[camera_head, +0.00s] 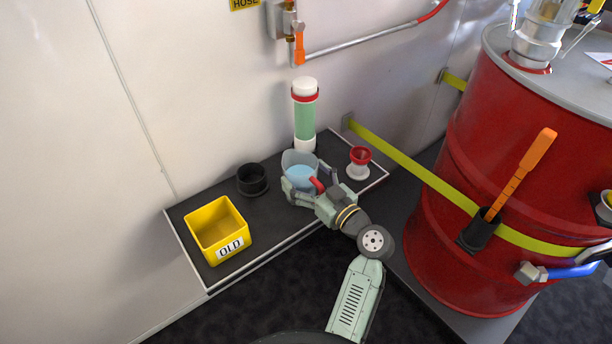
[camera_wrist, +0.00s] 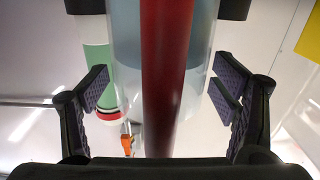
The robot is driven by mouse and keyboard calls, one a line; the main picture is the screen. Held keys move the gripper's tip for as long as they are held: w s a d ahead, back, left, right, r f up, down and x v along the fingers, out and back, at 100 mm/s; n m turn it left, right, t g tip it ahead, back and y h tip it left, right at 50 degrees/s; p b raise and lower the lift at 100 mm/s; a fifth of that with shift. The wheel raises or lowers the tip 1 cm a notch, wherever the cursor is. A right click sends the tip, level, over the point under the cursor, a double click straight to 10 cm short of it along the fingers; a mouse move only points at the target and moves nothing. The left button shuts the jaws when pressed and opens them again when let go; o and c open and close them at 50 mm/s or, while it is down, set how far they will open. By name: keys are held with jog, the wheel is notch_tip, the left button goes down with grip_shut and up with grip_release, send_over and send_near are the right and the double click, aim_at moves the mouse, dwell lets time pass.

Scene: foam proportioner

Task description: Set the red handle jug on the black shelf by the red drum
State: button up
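The clear jug with pale blue contents (camera_head: 299,172) is upright at the black shelf (camera_head: 205,205) beside the red drum (camera_head: 480,190). Whether its base rests on the shelf is hidden by my gripper. Its red handle (camera_head: 317,185) faces my arm. My gripper (camera_head: 311,182) is at the jug's handle side. In the wrist view the red handle (camera_wrist: 167,80) runs between my gripper's spread fingers (camera_wrist: 162,92), with a gap on each side. The clear jug body (camera_wrist: 125,45) is behind the handle.
A yellow bin marked OLD (camera_head: 217,230) and a black cup (camera_head: 252,180) stand left of the jug. A green and white cylinder (camera_head: 305,115) stands behind it. A red and white funnel-like piece (camera_head: 359,162) is to its right. A yellow strap (camera_head: 400,160) crosses to the drum.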

aim_at(323, 192)
jog(key=shift+o, duration=0.7)
jog(key=shift+r+p, duration=0.3)
jog(key=shift+p, duration=0.1)
jog(key=shift+b+v, duration=2.05)
jog(key=shift+v, duration=3.95)
jog(key=shift+f, duration=0.1)
